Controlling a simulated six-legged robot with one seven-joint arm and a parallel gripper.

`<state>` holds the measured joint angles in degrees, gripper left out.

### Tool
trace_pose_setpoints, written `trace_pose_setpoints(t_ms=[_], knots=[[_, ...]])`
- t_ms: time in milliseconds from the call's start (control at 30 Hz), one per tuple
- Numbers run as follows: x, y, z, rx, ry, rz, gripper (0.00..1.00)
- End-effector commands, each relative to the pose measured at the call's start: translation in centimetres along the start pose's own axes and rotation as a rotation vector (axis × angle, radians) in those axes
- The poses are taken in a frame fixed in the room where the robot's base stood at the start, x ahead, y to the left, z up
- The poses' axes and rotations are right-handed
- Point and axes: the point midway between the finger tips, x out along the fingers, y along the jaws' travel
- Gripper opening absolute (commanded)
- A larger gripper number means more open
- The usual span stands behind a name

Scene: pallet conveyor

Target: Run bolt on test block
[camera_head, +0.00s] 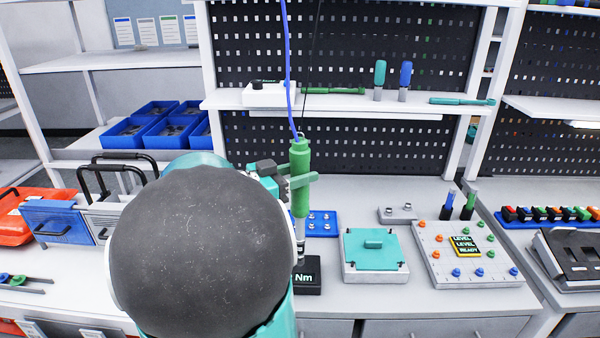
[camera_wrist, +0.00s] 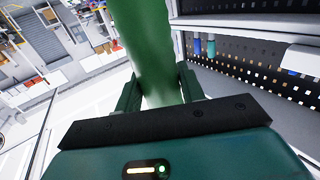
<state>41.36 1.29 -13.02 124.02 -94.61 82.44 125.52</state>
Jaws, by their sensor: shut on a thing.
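A green power driver (camera_head: 300,178) with a blue cord on top hangs upright in my gripper (camera_head: 290,183). Its green body fills the space between the jaws in the wrist view (camera_wrist: 152,45). The jaws are shut around it. A black block marked "Nm" (camera_head: 308,278), which looks like the test block, sits on the bench under the driver. The driver's dark lower end overlaps the block's back left edge; I cannot tell whether it touches. The bolt on the block is not clearly visible. My arm hides the bench to the left.
A blue plate with bolts (camera_head: 321,224) lies behind the block. A fixture with a teal lid (camera_head: 372,250) and a grey board with coloured knobs (camera_head: 435,268) stand to the right. A shelf (camera_head: 330,103) with tools runs behind. An orange case (camera_head: 18,221) is at left.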

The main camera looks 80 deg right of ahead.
Motion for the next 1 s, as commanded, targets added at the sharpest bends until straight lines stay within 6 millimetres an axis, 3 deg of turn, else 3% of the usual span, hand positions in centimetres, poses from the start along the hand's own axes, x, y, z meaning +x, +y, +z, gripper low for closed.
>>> trace_pose_setpoints(t_ms=[1000], knots=[[0.0,0.0,1.2,-0.001,0.000,0.000,0.00]])
